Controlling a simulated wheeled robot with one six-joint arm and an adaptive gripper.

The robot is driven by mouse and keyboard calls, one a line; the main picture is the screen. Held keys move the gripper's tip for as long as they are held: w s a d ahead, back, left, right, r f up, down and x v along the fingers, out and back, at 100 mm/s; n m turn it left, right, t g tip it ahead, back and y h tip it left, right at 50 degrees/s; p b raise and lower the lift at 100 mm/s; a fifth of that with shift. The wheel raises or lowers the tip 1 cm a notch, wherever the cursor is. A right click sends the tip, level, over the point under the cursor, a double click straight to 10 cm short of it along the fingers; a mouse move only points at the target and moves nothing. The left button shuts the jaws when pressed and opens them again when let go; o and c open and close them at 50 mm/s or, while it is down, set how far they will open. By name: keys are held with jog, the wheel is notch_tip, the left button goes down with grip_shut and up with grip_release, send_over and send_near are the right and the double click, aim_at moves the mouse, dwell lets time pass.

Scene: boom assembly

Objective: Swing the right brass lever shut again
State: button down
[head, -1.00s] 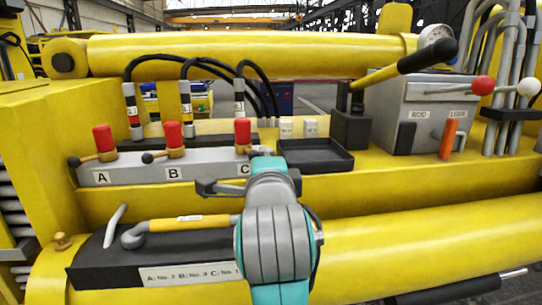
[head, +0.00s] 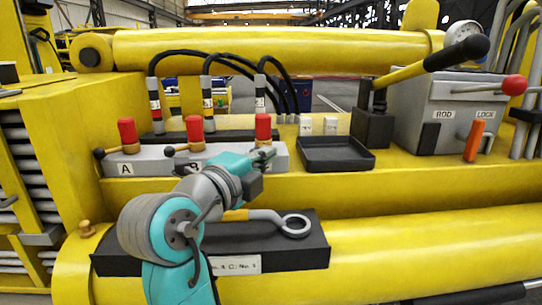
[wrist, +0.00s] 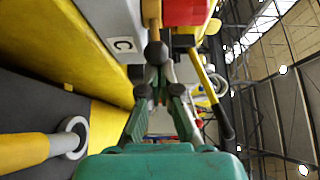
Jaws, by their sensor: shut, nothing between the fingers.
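Three valves with red caps stand on the grey block (head: 150,165). The right valve has the right red cap (head: 263,126); its brass lever is mostly hidden behind my gripper (head: 264,156) in the head view. In the wrist view that brass lever (wrist: 152,14) points toward my gripper and ends in a dark ball knob (wrist: 156,53), beside the C label (wrist: 123,45). My gripper (wrist: 158,80) is shut and empty, its fingertips close to the knob. I cannot tell if they touch. The other two levers, with dark knobs (head: 99,154) (head: 169,152), point left.
A black tray (head: 336,153) lies right of the block. A yellow-handled wrench (head: 294,226) rests on a black holder (head: 315,250) below it. Black hoses (head: 180,54) arch behind the valves. A long black-gripped handle (head: 440,60) juts out at the right.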

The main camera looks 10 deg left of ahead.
jog(key=shift+a+m+g+h, duration=1.1)
jog(key=shift+a+m+h, duration=0.4)
jog(key=shift+a+h, duration=0.55)
jog(key=shift+a, duration=0.2)
jog(key=shift+d, duration=0.15)
